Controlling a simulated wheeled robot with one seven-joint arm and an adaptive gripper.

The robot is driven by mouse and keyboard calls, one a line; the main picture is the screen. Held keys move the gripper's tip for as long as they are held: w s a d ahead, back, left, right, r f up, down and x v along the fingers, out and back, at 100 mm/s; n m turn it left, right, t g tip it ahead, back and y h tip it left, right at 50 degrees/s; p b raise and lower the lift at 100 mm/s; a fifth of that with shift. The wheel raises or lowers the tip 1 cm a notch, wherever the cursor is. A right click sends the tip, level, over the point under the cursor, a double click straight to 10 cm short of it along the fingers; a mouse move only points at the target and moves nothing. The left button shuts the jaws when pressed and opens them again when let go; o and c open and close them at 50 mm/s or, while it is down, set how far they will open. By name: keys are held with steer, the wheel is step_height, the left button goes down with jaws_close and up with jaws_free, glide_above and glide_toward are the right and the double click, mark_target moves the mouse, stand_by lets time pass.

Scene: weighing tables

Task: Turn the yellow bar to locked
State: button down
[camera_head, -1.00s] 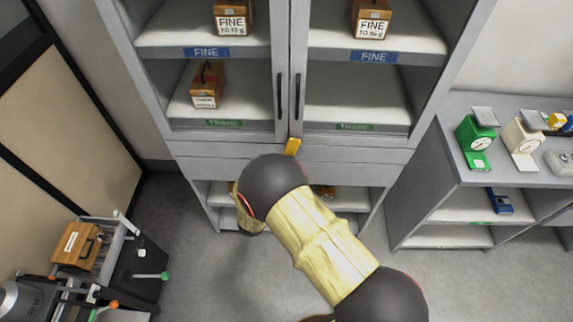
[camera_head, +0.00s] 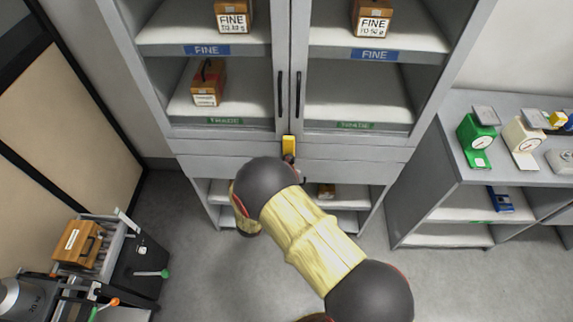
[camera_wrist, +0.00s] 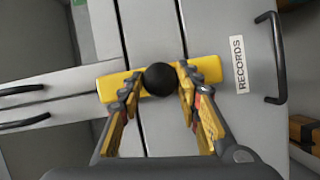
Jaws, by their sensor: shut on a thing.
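The yellow bar (camera_head: 289,145) is on the front of the grey cabinet, just below where the two glass doors meet. It stands about upright in the head view, its lower part hidden by my arm. In the wrist view the yellow bar (camera_wrist: 208,70) lies across the picture, roughly in line with the door handles, with a round black knob (camera_wrist: 160,79) at its middle. My gripper (camera_wrist: 158,88) is shut on the knob, one finger at each side.
Two black door handles (camera_head: 280,94) are above the bar. A drawer labelled RECORDS (camera_wrist: 238,64) has a black handle (camera_wrist: 276,60). Wooden boxes (camera_head: 207,83) stand on the cabinet shelves.

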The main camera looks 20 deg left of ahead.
steer(key=c, duration=1.3)
jaws_free()
steer(key=shift+o, duration=0.2)
steer(key=s+a, duration=0.2)
steer(key=s, duration=1)
steer(key=shift+r, duration=0.45)
steer(key=shift+w, duration=0.1)
